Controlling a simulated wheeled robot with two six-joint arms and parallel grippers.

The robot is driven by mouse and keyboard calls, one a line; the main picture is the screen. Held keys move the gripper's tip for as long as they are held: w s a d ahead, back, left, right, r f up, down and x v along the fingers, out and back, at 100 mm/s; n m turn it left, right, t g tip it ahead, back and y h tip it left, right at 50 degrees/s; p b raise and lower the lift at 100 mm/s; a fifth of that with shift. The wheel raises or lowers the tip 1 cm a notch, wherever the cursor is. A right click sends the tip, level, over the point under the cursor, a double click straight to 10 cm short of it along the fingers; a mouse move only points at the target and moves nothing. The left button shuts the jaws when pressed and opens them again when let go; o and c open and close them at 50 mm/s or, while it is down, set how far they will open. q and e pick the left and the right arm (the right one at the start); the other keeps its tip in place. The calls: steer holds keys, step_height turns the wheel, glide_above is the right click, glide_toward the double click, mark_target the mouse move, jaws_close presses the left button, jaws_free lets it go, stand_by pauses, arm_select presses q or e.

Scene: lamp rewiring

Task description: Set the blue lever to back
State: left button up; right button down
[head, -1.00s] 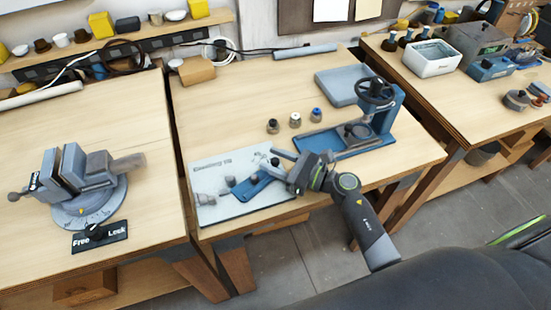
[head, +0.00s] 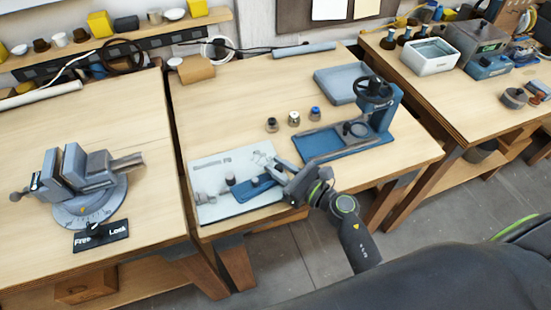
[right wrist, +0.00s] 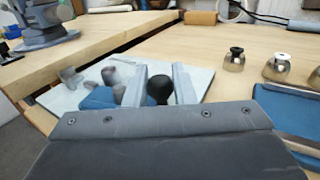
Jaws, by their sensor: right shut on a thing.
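A white lettered board (head: 213,211) lies on the middle bench's front left corner. On it is a blue base (head: 250,189) with small grey fittings; the base also shows in the right wrist view (right wrist: 98,98). A black ball knob (right wrist: 159,89) stands at the base's right side. My right gripper (head: 276,169) comes in from the right at this end of the board. In the right wrist view its two fingers stand on either side of the knob, and it is shut on it. The knob's stem is hidden. My left gripper is not in view.
A blue press with a black handwheel (head: 373,90) stands right of the board. A grey vise (head: 88,178) with a Free/Lock plate (head: 101,237) is on the left bench. The bench's middle is clear.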

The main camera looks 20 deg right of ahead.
steer(key=shift+s+a+m+t+h, duration=0.1)
steer(key=shift+s+m+t+h, duration=0.25)
steer(key=shift+s+h, duration=0.25)
steer(key=shift+s, duration=0.65)
steer(key=c, duration=1.3)
jaws_free()
steer(key=shift+a, duration=0.1)
steer(key=shift+o, duration=0.2)
steer(key=b+v, duration=0.7)
steer(key=v, duration=1)
steer(key=shift+s+b, duration=0.3)
steer(key=shift+b, duration=0.05)
